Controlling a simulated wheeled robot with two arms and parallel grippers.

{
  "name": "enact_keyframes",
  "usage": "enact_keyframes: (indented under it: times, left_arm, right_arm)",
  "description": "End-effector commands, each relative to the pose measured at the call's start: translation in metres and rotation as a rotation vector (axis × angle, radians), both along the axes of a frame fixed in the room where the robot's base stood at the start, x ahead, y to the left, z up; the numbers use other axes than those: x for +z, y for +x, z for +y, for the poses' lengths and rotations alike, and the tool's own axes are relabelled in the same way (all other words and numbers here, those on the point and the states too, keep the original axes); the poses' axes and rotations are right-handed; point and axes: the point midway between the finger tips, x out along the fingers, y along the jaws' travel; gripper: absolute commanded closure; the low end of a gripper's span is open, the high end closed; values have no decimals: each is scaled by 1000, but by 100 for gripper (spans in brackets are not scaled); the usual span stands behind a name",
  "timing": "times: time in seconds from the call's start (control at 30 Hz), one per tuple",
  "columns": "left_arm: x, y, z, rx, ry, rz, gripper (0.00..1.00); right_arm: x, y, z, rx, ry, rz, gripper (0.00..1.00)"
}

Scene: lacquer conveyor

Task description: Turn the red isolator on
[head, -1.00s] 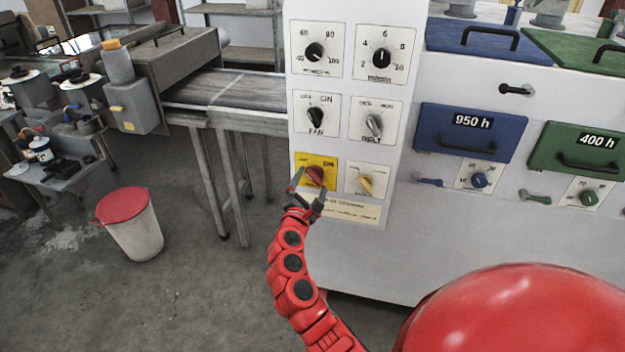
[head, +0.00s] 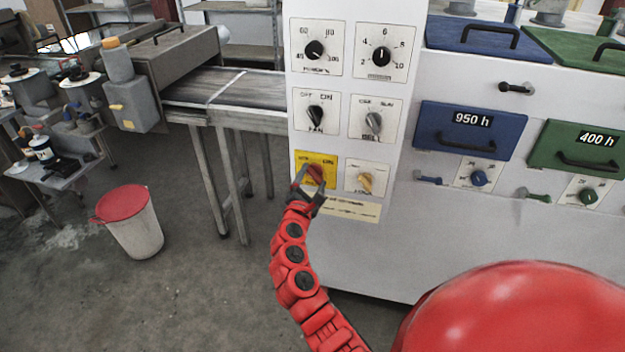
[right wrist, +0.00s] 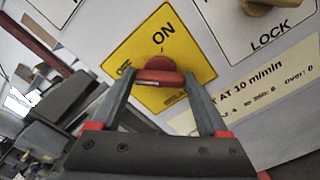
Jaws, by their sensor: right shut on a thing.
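The red isolator (head: 315,174) is a red rotary knob on a yellow plate (head: 329,161), marked OFF at left and ON at right, low on the white control panel. It also shows in the right wrist view (right wrist: 158,77). There its bar lies level in the picture, slanted relative to the tilted plate, its end by the OFF side; I cannot tell exactly where it points. My right gripper (head: 308,188) is shut on the knob, with one finger at each end of the bar in the right wrist view (right wrist: 165,102). My left gripper is out of view.
A yellowish lock knob (head: 365,182) is just right of the isolator. Black FAN (head: 315,115) and grey BELT (head: 374,122) knobs sit above. A conveyor (head: 240,90) stands left of the panel, and a red-lidded bin (head: 134,225) stands on the floor.

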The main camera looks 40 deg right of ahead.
Motion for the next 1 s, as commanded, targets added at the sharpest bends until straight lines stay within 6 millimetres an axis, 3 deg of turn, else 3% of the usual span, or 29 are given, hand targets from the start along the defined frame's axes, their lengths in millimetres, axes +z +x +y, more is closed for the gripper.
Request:
enact_keyframes:
  times: [0.37, 1.0]
  left_arm:
    - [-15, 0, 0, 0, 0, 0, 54]
    - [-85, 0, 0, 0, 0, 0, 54]
  right_arm:
    - [-5, 0, 0, -1, 74, -84, 78]
    - [-10, -1, -1, 1, 448, -523, 78]
